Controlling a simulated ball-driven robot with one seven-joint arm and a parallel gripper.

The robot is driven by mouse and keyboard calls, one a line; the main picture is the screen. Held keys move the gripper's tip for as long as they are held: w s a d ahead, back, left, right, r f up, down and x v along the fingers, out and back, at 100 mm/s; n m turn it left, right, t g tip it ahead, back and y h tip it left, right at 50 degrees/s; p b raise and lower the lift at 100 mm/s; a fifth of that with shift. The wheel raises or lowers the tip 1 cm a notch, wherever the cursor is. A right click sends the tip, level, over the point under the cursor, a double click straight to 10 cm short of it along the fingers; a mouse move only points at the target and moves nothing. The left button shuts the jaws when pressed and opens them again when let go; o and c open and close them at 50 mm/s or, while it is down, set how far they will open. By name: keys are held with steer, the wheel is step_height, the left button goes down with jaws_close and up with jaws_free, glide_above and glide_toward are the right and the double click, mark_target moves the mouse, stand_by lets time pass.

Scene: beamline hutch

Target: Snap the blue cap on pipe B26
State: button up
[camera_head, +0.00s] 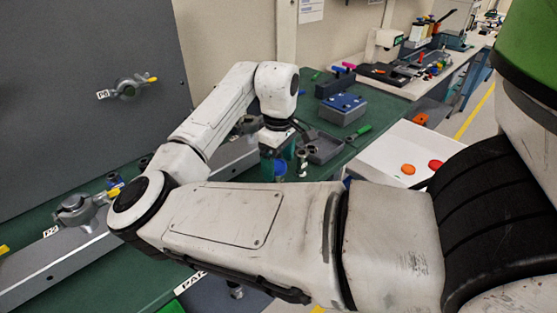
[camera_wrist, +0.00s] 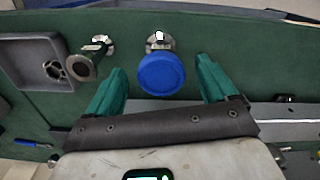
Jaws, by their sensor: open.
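The blue cap (camera_wrist: 161,74) shows in the wrist view as a round disc in front of a shiny metal fitting (camera_wrist: 160,41); whether it is seated on that fitting I cannot tell. My gripper (camera_wrist: 158,84) is open, with one teal finger on each side of the cap and visible gaps to both. In the head view my gripper (camera_head: 278,164) is over the green bench, and the blue cap (camera_head: 281,167) shows near its fingers. No label reading B26 is legible, so I cannot tell which pipe it is.
Another metal fitting (camera_wrist: 98,45) stands left of the cap, beside a grey tray (camera_wrist: 32,62). In the head view, a blue-topped box (camera_head: 344,102), a green-handled tool (camera_head: 358,133) and a white box (camera_head: 385,148) with orange and red buttons are to the right. A grey rail (camera_head: 55,265) lies left.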

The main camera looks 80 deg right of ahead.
mark_target(279, 166)
steer(key=shift+r, duration=0.15)
step_height(279, 166, up, 11)
steer(key=shift+f, duration=0.2)
stand_by(0.3)
